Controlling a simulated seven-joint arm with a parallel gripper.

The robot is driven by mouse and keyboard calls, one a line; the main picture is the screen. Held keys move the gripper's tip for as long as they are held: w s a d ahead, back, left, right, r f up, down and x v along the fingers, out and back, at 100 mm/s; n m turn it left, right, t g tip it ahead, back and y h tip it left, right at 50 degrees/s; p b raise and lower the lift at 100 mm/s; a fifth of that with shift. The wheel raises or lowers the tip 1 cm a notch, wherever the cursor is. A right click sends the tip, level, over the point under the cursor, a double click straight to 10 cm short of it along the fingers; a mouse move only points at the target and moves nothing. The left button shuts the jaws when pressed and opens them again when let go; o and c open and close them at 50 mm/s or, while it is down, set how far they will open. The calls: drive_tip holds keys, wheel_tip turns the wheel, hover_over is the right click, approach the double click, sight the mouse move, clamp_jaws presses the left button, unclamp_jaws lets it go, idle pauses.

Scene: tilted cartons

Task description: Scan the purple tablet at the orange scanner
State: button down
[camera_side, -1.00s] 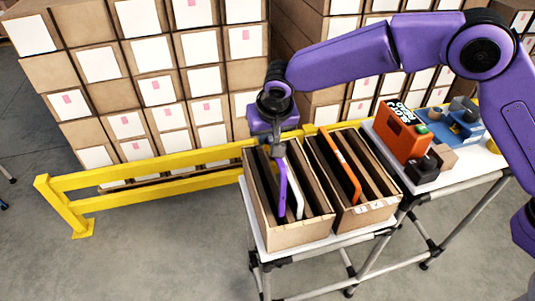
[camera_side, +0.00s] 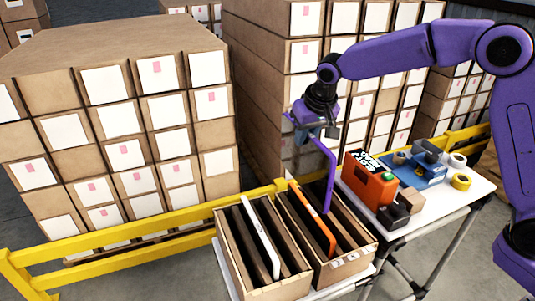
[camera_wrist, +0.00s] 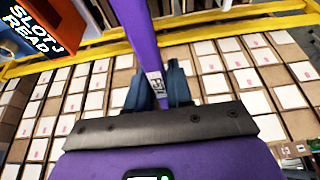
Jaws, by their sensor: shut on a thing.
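The purple tablet (camera_side: 329,165) is held in my gripper (camera_side: 318,130), lifted out above the right carton (camera_side: 345,268). It hangs on edge, its lower end close over that carton's open top. In the wrist view the tablet (camera_wrist: 137,40) runs up from between the two blue fingers of my gripper (camera_wrist: 158,85), with a small white label near the grip. The orange scanner (camera_side: 368,178) stands on the table to the right of the tablet. It also shows in the wrist view's top left corner (camera_wrist: 35,35), with lettering on it.
The left carton (camera_side: 240,285) holds a white tablet (camera_side: 260,235) and dark dividers. An orange tablet (camera_side: 315,218) stands in the right carton. A blue device (camera_side: 418,167), small dark blocks and tape rolls (camera_side: 460,181) crowd the table. A yellow rail (camera_side: 130,228) and stacked boxes stand behind.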

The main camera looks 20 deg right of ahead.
drive_tip(key=d+r, duration=0.1)
drive_tip(key=d, duration=1.2)
wheel_tip(320, 180, down, 9)
drive_tip(key=shift+s+r, duration=0.2)
drive_tip(key=shift+s, duration=0.1)
drive_tip(key=shift+r, duration=0.1)
drive_tip(key=shift+r, duration=2.9)
